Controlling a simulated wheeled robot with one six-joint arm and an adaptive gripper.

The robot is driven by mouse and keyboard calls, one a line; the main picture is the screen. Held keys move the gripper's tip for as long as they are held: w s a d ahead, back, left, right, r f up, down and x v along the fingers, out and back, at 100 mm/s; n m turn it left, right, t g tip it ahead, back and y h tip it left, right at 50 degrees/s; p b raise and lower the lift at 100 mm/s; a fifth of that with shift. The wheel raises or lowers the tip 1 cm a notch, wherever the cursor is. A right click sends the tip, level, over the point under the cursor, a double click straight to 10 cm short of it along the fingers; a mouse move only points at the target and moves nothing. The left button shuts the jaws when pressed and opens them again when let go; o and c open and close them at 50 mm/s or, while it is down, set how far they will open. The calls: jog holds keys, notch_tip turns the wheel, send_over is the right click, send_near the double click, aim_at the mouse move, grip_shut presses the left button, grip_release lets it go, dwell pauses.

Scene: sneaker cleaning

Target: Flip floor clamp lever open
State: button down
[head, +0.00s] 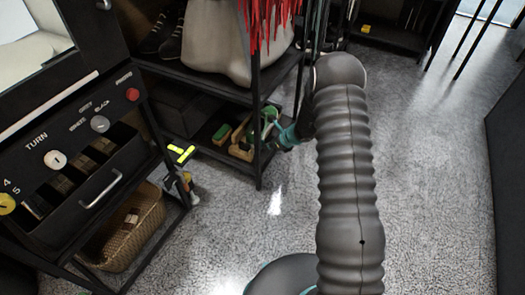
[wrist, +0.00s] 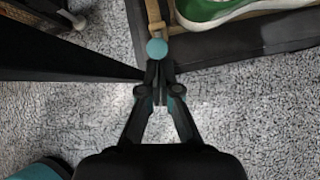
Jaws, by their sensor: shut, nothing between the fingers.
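In the wrist view, my gripper (wrist: 159,68) is shut and empty, its tips close to a round teal knob (wrist: 156,48). The knob lies in line with a light wooden strip (wrist: 153,12); it looks like the end of the clamp lever, but the rest of the clamp cannot be made out. I cannot tell whether the fingertips touch the knob. A green and white sneaker (wrist: 222,10) lies just right of the strip. In the head view, my gripper (head: 284,138) is at the lower shelf's right end, beside a green item (head: 270,114), partly hidden by my arm.
A black shelf rack (head: 258,150) holds brushes (head: 240,148) on its lower level. Left stands a machine with knobs (head: 100,124) and a drawer handle (head: 100,192), above a wicker basket (head: 122,232). Grey speckled floor (head: 440,170) is clear to the right.

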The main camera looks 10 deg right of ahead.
jog(key=shift+w+a+r+b, duration=0.15)
jog(key=shift+w+a+r, duration=0.1)
jog(key=shift+a, duration=0.2)
jog(key=shift+w+a+r+b, duration=0.15)
jog(key=shift+w+a, duration=0.1)
jog(key=shift+a, duration=0.15)
jog(key=a+v, duration=0.1)
jog(key=v, duration=1)
jog(key=shift+r, duration=0.55)
jog(key=shift+s, duration=0.1)
